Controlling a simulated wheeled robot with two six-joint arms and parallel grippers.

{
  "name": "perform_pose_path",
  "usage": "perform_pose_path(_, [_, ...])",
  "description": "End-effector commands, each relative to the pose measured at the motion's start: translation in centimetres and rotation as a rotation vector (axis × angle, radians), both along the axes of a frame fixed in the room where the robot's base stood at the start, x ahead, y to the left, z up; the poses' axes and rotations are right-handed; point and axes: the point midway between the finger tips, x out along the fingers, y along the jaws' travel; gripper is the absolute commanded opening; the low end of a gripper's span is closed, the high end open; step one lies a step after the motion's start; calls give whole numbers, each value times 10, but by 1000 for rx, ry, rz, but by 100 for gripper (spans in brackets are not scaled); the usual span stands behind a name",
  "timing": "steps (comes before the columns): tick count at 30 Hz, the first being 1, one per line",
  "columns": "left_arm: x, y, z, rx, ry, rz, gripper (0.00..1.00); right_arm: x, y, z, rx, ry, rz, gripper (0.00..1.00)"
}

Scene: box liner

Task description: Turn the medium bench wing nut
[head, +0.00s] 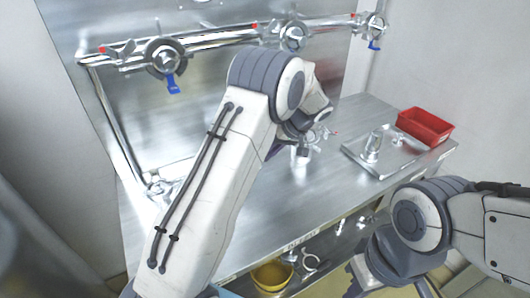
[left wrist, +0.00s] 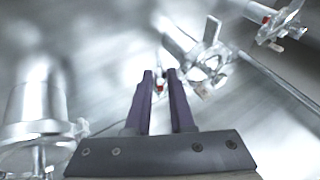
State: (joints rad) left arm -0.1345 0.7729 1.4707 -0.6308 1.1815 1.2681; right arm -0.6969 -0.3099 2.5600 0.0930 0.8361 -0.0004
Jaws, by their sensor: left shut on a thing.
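The medium bench wing nut is on a metal clamp fitting (head: 317,137) on the bench, just beyond my left wrist, which hides part of it. My left gripper (left wrist: 159,75) shows two purple fingers in the left wrist view. They are nearly closed, with a small red-tipped metal wing nut (left wrist: 160,88) between them. The hold itself is small and blurred.
Clamped pipes with blue-handled valves (head: 172,82) run along the back panel. A metal tray (head: 400,162) with fittings and a red bin (head: 425,126) occupy the bench's right. A yellow bucket (head: 272,275) is below. A large metal cylinder (left wrist: 35,105) stands left of my fingers.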

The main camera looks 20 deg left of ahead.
Motion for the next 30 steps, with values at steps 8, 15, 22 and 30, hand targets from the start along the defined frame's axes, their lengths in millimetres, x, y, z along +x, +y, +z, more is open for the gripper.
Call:
perform_pose_path(8, [1, 0, 0, 25, 30, -1, 0, 0, 0, 3, 0, 0, 0, 0])
perform_pose_path(15, [1, 0, 0, 25, 30, -1, 0, 0, 0, 3, 0, 0, 0, 0])
perform_pose_path(22, [1, 0, 0, 25, 30, -1, 39, 0, 0, 3, 0, 0, 0, 0])
perform_pose_path(30, [2, -2, 2, 24, 28, -1, 39, 0, 0, 2, 0, 0, 0, 0])
